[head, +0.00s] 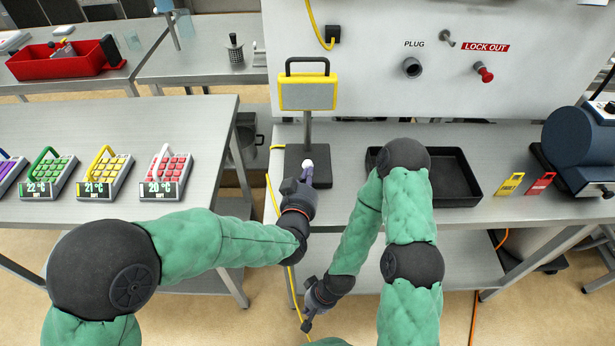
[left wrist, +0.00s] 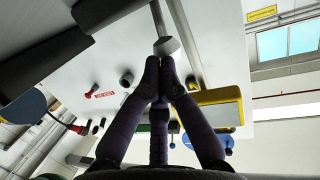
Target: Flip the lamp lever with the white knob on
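The yellow-framed lamp (head: 308,93) stands on a post with a black base (head: 292,158) at the left of the table. The lever's white knob (head: 308,163) shows over the base. My left gripper (head: 307,180) is right at the knob, on the near side. In the left wrist view its two fingers (left wrist: 160,66) are together at the tips, with the white knob (left wrist: 166,46) just beyond them; I cannot tell whether they touch. The lamp also shows there (left wrist: 215,108). My right gripper (head: 308,316) hangs low before the table; its fingers are too small to read.
A black tray (head: 462,190) lies right of the lamp, partly behind my right arm. Yellow (head: 510,183) and red (head: 541,183) tags lie farther right. A panel with a plug socket (head: 412,68) and red lockout knob (head: 484,72) stands behind. Several keypads fill the left table.

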